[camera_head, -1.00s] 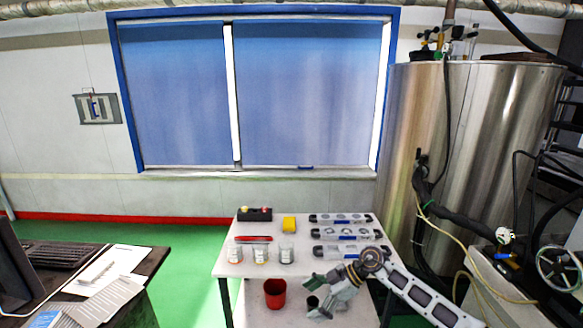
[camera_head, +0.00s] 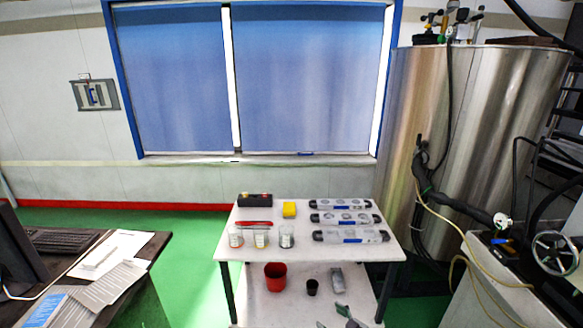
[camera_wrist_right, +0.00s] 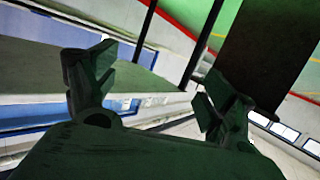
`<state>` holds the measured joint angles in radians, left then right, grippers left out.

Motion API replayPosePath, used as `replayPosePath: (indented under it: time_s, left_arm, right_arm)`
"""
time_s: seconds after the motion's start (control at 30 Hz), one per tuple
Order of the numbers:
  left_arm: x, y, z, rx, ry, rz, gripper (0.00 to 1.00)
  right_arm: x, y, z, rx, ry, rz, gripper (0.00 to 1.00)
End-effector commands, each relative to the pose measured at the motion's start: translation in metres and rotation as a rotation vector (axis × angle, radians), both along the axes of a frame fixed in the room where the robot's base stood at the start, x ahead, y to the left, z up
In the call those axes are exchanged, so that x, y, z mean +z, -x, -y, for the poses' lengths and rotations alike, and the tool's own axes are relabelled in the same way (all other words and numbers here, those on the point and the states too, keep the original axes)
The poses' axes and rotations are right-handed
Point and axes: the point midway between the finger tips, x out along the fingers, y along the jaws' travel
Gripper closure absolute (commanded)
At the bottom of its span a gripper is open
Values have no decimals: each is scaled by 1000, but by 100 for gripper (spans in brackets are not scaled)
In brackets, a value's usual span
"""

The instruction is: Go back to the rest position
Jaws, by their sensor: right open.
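My right gripper (camera_head: 333,316) shows only at the bottom edge of the head view, in front of the white table (camera_head: 305,217) and below its top. In the right wrist view the gripper (camera_wrist_right: 152,84) has its two dark fingers wide apart with nothing between them. Most of the right arm is out of the head view. My left gripper is in neither view. On the table top, several things stand apart from the gripper: three clear-and-black mould trays (camera_head: 350,237) at the right and three glass jars (camera_head: 287,238) at the left.
A red cup (camera_head: 275,277), a black cup (camera_head: 312,287) and a grey object (camera_head: 337,279) sit on the lower shelf. A desk (camera_head: 148,250) stands left, a steel tank (camera_head: 470,130) right.

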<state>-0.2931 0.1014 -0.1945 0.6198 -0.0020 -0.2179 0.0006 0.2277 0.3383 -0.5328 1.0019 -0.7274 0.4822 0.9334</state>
Motion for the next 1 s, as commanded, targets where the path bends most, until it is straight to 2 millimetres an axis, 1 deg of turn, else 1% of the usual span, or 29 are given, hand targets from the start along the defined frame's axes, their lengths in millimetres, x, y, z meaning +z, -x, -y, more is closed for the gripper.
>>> replayPosePath:
  time_s: [0.03,0.1,0.17,0.2,0.37,0.4,0.47,0.5,0.57,0.7,0.87,1.0]
  left_arm:
    - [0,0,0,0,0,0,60]
    - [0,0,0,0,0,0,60]
    - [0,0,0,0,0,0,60]
    - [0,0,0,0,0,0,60]
    - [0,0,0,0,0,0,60]
    - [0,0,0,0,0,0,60]
    - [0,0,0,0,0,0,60]
    - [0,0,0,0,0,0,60]
    - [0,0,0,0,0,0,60]
    - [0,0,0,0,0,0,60]
    - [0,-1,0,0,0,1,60]
    - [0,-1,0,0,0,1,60]
  right_arm:
    - [-20,10,8,-45,9,-26,16]
    - [-45,22,22,-104,30,-59,16]
    - [-66,33,33,-151,51,-88,16]
    - [-80,42,40,-181,64,-110,16]
    - [-131,81,65,-283,123,-200,16]
    - [-144,92,71,-305,140,-225,16]
    - [-162,109,80,-337,162,-262,16]
    - [-174,121,85,-356,178,-287,16]
    - [-190,140,92,-383,201,-326,16]
    - [-227,186,108,-436,255,-420,16]
    - [-264,244,122,-483,314,-534,16]
    - [-292,298,131,-512,365,-635,16]
